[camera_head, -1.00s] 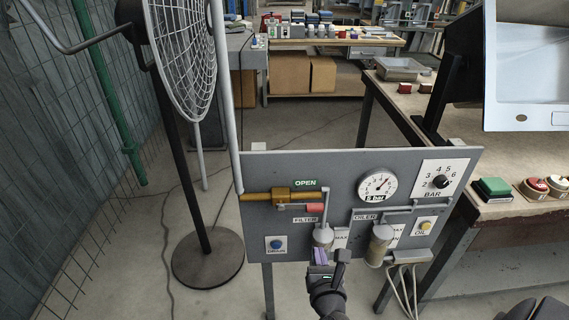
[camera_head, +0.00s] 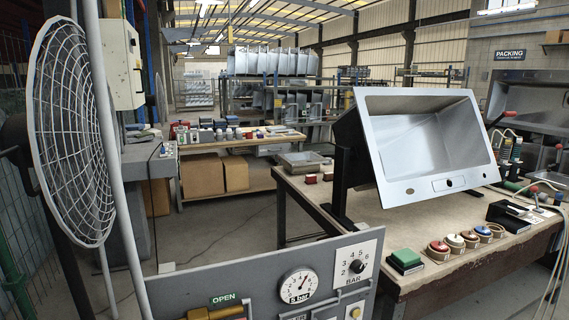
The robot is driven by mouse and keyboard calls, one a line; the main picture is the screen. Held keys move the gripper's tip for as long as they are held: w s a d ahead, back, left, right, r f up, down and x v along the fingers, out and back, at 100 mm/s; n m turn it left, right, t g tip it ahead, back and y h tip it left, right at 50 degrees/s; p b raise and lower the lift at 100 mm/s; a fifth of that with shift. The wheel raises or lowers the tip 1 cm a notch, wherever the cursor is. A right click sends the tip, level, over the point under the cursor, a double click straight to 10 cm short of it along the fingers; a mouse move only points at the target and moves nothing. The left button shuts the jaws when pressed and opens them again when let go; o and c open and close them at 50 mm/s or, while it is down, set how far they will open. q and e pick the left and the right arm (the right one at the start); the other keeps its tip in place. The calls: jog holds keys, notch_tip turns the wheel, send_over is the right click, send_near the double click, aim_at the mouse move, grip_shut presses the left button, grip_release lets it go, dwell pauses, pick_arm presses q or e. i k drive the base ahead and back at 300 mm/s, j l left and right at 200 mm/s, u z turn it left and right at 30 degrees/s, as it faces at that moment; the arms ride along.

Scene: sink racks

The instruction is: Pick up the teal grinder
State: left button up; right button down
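No teal grinder can be made out for certain. A small green tool-like shape (camera_head: 518,187) lies at the right end of the workbench, and several upright slim tools (camera_head: 508,148) with green and red parts stand behind it. They are too small to tell whether one is the grinder. Neither of my grippers shows in the head view now.
A workbench (camera_head: 430,275) carries a tilted steel sink (camera_head: 425,140), a green block (camera_head: 405,259) and several round buttons (camera_head: 455,241). A grey gauge panel (camera_head: 255,280) stands in front. A caged fan (camera_head: 70,130) stands at left. A farther table (camera_head: 240,140) holds small items.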

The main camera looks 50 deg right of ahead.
aim_at(514, 161)
jog(key=z, duration=2.95)
